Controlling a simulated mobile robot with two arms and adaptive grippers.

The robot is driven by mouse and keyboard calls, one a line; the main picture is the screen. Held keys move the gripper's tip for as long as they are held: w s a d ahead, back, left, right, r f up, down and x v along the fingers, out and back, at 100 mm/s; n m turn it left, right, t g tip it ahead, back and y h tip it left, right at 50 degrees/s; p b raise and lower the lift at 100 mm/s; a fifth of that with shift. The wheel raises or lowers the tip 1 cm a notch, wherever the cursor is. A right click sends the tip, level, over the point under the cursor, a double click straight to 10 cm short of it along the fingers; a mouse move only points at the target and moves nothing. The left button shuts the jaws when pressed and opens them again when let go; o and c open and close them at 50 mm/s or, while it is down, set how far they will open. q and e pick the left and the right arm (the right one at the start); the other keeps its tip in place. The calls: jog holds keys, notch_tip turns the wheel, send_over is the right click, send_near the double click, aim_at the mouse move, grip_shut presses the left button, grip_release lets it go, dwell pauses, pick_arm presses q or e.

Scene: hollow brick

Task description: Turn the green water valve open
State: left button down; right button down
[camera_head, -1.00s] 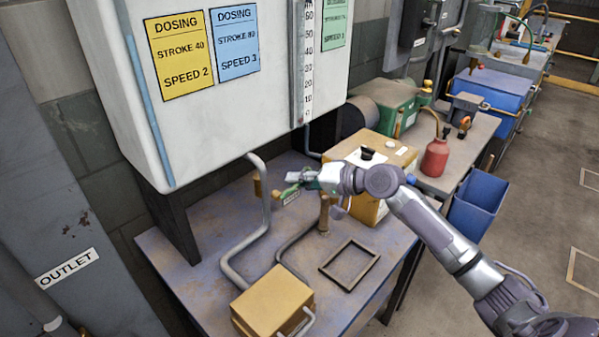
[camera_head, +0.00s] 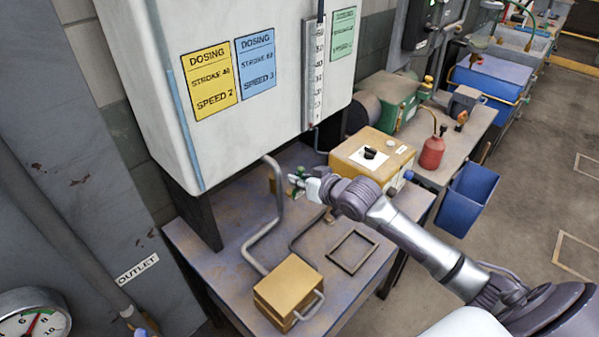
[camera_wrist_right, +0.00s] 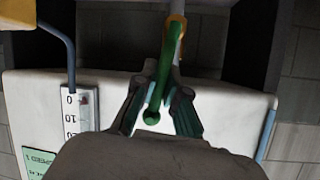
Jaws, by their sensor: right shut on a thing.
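The green valve handle (camera_wrist_right: 167,70) runs between the two fingers of my right gripper (camera_wrist_right: 157,96) in the right wrist view. The gripper is shut on it near its rounded end. The handle's far end meets an orange-brown valve body on a grey pipe. In the head view, a small piece of the green handle (camera_head: 297,175) shows at the tip of my right gripper (camera_head: 305,185), beside the bent grey pipe (camera_head: 276,205). The gripper and my wrist hide most of the valve there. My left gripper is in neither view.
A white tank (camera_head: 240,130) stands above the rusty bench (camera_head: 215,265). On the bench are a tan block (camera_head: 289,286) with a handle, a dark square frame (camera_head: 352,252) and a yellow box (camera_head: 345,155). A pressure gauge (camera_head: 35,318) shows at lower left.

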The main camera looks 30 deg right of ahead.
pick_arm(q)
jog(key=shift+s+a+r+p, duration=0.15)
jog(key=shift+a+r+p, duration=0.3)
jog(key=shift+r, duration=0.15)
pick_arm(e)
jog(key=shift+s+a+n+h, duration=0.15)
jog(key=shift+a+n+h, duration=0.35)
jog(key=shift+n, duration=0.1)
jog(key=c, duration=1.2)
grip_release()
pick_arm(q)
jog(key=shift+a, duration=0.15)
pick_arm(e)
jog(key=shift+s, duration=0.1)
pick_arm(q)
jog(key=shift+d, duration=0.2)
pick_arm(e)
jog(key=v, duration=1.2)
jog(key=shift+f, duration=0.25)
jog(key=shift+s+a, duration=0.1)
